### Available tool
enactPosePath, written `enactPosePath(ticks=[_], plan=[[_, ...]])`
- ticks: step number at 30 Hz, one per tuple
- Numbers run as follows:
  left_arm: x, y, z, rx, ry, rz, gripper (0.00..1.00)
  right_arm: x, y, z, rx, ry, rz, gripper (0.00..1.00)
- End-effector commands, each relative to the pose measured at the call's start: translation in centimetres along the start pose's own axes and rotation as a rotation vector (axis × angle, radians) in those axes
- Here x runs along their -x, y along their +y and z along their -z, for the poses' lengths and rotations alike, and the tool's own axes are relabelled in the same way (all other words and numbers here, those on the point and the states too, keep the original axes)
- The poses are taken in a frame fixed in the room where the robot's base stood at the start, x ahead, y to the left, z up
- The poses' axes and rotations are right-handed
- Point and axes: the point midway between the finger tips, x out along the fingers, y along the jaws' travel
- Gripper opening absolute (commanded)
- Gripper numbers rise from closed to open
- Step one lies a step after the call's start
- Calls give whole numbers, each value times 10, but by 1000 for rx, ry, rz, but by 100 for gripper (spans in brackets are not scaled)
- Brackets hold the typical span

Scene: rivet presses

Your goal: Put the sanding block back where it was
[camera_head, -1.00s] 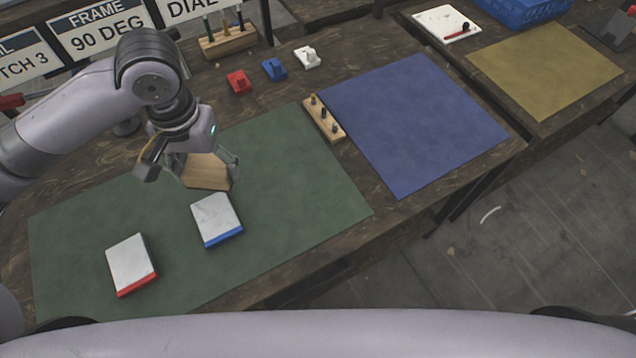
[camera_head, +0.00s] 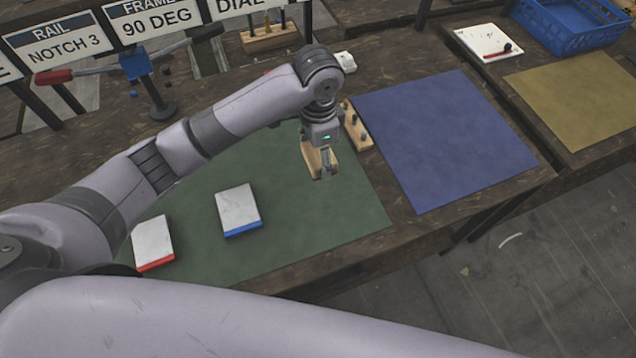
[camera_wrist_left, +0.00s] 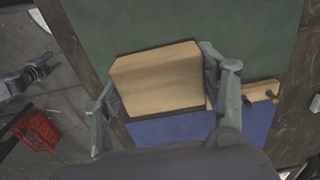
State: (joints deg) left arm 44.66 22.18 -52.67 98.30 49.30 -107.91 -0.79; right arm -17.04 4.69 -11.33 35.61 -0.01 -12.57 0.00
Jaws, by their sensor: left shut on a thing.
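The sanding block is a pale wooden block (camera_wrist_left: 157,80). In the left wrist view it lies between the two fingers of my left gripper (camera_wrist_left: 165,95), which is shut on it. In the head view my left gripper (camera_head: 322,172) holds the block (camera_head: 313,160) over the right part of the green mat (camera_head: 280,215), beside the wooden peg strip. The arm hides part of the mat and the things behind it. Whether the block touches the mat I cannot tell.
Two white blocks, one with a red edge (camera_head: 152,243) and one with a blue edge (camera_head: 238,210), lie on the green mat. A peg strip (camera_head: 356,127) stands between it and the blue mat (camera_head: 440,140). A blue crate (camera_head: 570,25) is at the far right.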

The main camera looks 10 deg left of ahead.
Motion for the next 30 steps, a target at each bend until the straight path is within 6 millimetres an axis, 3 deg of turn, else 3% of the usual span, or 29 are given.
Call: enactPosePath(ticks=[3, 9, 22, 30], plan=[[-32, 1, -1, 2, -5, -3, 31, 6, 0, -2, 0, -3, 0, 40], [-73, 0, -1, 0, -3, 0, 31, 10, -1, -3, 1, -6, 1, 40], [-124, 0, 0, 1, -1, 0, 31, 14, -2, -3, 3, -6, 2, 40], [-129, 0, 0, 0, 1, 2, 31, 13, -3, -2, 2, -6, 4, 40]])
